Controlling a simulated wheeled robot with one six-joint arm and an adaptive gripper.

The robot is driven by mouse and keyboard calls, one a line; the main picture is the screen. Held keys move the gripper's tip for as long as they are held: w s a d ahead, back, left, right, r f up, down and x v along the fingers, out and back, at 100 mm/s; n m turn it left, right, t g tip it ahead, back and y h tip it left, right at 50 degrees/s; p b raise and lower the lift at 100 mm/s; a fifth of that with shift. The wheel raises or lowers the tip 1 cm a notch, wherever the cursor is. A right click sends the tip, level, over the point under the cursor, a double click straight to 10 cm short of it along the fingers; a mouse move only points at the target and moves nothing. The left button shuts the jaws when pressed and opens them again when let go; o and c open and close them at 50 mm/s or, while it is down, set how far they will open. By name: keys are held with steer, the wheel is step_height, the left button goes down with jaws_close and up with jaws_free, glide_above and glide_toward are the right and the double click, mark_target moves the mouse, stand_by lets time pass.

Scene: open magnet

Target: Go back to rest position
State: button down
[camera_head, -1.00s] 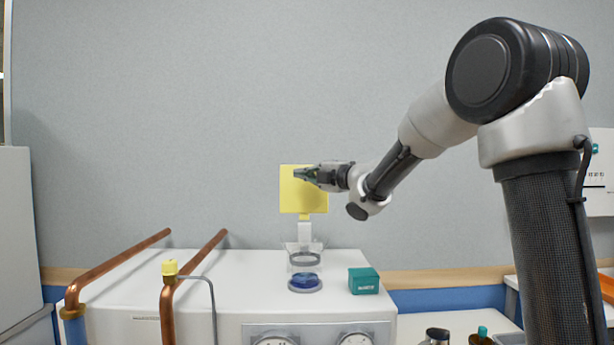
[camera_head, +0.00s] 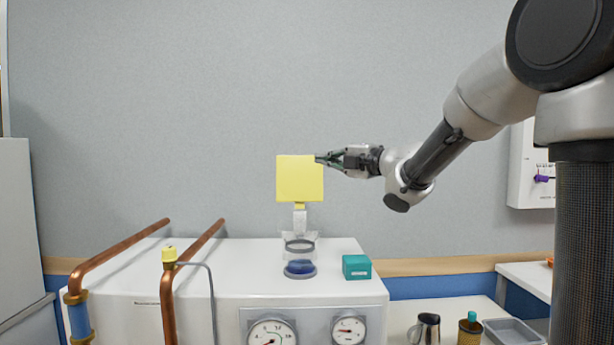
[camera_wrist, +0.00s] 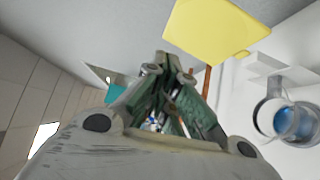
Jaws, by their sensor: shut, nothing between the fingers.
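My gripper (camera_head: 320,159) is shut and empty, held in the air over the white cabinet, with its tip at the right edge of the yellow square panel (camera_head: 299,178) in the head view. I cannot tell from this view whether they touch. In the wrist view, the closed fingers (camera_wrist: 165,75) point away from the camera, and the yellow panel (camera_wrist: 215,30) shows beyond them at the upper right.
The white cabinet (camera_head: 230,270) carries a blue-filled round dish (camera_head: 300,269), a clear holder (camera_head: 299,243), a teal box (camera_head: 356,266) and copper pipes (camera_head: 190,255). Gauges (camera_head: 270,333) are on its front. A metal jug (camera_head: 427,328), bottle (camera_head: 470,328) and grey tray (camera_head: 513,332) stand lower right.

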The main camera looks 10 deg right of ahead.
steer(key=w+d+f+m+h, duration=0.2)
steer(key=d+f+m+h, duration=0.4)
steer(key=d+f+m, duration=0.15)
steer(key=s+d+f+m+g+h, duration=0.4)
steer(key=s+d+f+m+h, duration=0.1)
steer(key=s+d+f+m, duration=0.3)
steer(key=s+d+f+m+g+h, duration=0.1)
steer(key=s+d+f+m+g, duration=0.15)
steer(key=s, duration=0.25)
steer(key=s+d+f+m+g+h, duration=0.1)
steer(key=s+d+f+m, duration=0.15)
steer(key=s, duration=0.35)
steer(key=s+a+f+m+g+y, duration=0.1)
steer(key=s+a+m, duration=0.1)
steer(key=s, duration=0.8)
steer(key=s+a+f+m+g+y, duration=0.1)
steer(key=s+a+m+g, duration=0.1)
steer(key=s, duration=0.8)
steer(key=shift+a+m, duration=0.4)
steer(key=shift+m, duration=0.15)
